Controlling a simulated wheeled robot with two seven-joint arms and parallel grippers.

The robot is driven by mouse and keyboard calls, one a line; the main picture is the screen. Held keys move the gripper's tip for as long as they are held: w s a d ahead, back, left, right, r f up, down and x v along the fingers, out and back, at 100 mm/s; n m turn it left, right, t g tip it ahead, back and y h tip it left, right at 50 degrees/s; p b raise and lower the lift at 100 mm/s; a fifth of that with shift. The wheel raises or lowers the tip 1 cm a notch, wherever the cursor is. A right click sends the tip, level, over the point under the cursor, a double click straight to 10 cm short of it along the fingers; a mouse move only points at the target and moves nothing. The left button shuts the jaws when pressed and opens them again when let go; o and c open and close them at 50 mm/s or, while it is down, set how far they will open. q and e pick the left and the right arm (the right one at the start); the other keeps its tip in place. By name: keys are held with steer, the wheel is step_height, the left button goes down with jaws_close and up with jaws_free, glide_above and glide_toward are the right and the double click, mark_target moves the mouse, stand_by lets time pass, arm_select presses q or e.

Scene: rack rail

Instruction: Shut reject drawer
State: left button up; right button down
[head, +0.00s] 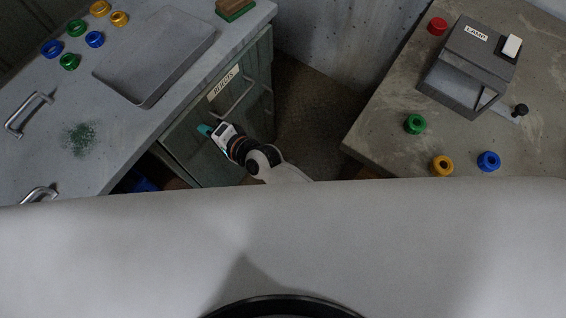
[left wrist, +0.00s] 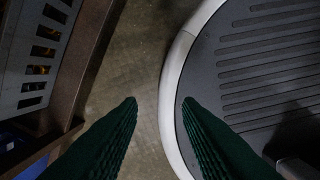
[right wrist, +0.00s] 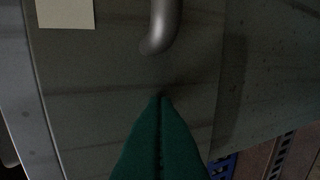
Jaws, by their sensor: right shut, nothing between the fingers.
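The reject drawer's grey-green front (head: 195,138), with a pale "REJECTS" label (head: 223,83) and a metal bar handle (head: 237,98), is on the side of the left bench. I cannot tell how far it stands out. My right gripper (head: 203,130) is shut and empty at the near part of this front. In the right wrist view its closed green fingertips (right wrist: 160,98) point at the front (right wrist: 90,95), below the handle end (right wrist: 162,25); contact is unclear. My left gripper (left wrist: 158,101) is open and empty above the floor, outside the head view.
The left bench (head: 75,165) carries a grey tray (head: 150,60), coloured rings and two metal handles. The right table (head: 385,115) carries a grey lamp box (head: 465,60) and several rings. Open floor (head: 310,110) lies between them. A slotted rack (left wrist: 38,60) shows in the left wrist view.

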steer(key=shift+w+a+r, duration=0.25)
steer(key=shift+w+a, duration=0.3)
steer(key=shift+a, duration=0.1)
steer(key=shift+r, duration=0.15)
